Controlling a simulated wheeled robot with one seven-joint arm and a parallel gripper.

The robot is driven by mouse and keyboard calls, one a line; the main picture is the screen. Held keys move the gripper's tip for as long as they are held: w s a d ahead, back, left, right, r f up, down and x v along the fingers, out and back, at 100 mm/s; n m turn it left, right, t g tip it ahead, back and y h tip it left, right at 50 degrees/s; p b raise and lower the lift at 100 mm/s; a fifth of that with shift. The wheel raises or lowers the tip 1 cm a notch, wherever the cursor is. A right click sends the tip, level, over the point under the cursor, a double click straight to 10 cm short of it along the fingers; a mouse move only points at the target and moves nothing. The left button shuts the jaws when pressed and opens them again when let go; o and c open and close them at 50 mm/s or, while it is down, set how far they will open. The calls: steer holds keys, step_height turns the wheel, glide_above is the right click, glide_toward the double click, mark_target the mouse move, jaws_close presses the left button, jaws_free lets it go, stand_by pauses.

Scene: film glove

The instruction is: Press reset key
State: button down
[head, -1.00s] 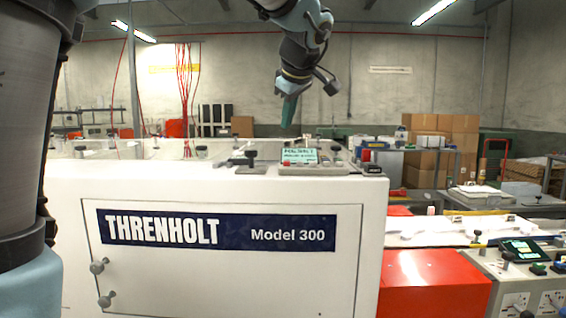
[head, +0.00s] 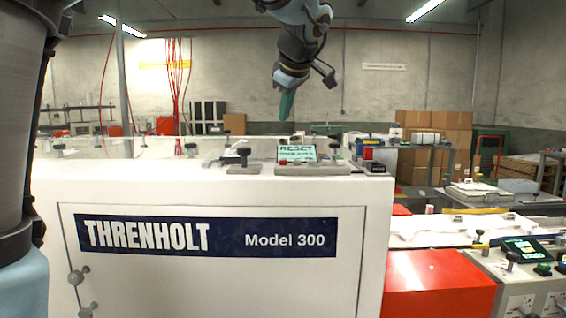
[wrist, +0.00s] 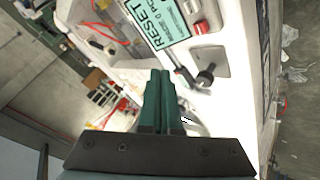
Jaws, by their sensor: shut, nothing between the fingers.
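The reset key shows as a small screen labelled RESET (head: 297,153) on top of the white Threnholt machine (head: 350,205). In the wrist view the RESET screen (wrist: 158,22) lies at the top, beyond the fingertips, with a red button (wrist: 201,27) beside it. My gripper (head: 286,105) hangs above the machine top, with its green fingers shut and empty, pointing down. In the wrist view the fingers (wrist: 160,85) are together and apart from the screen. In the head view they appear above and slightly left of the screen.
A black knob (head: 243,156) stands left of the screen; it also shows in the wrist view (wrist: 206,74). A red block (head: 440,283) and a control panel (head: 525,250) are at the right. The air above the machine is open.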

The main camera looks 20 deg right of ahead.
steer(key=b, duration=0.4)
glide_above(285, 166)
step_height(285, 166, down, 7)
steer(key=shift+s+f, duration=0.1)
steer(key=shift+s, duration=0.05)
steer(key=shift+f+b, duration=0.25)
steer(key=shift+b, duration=0.2)
steer(key=shift+f, duration=0.15)
stand_by(1.3)
steer(key=shift+f+b, duration=0.25)
steer(key=shift+b, duration=0.5)
steer(key=shift+f+b, duration=0.4)
steer(key=shift+b, duration=0.2)
stand_by(0.4)
stand_by(0.3)
steer(key=shift+r+p, duration=0.35)
steer(key=shift+r, duration=0.5)
steer(key=shift+r, duration=0.1)
steer(key=shift+r+p, duration=1.35)
steer(key=shift+r, duration=1.05)
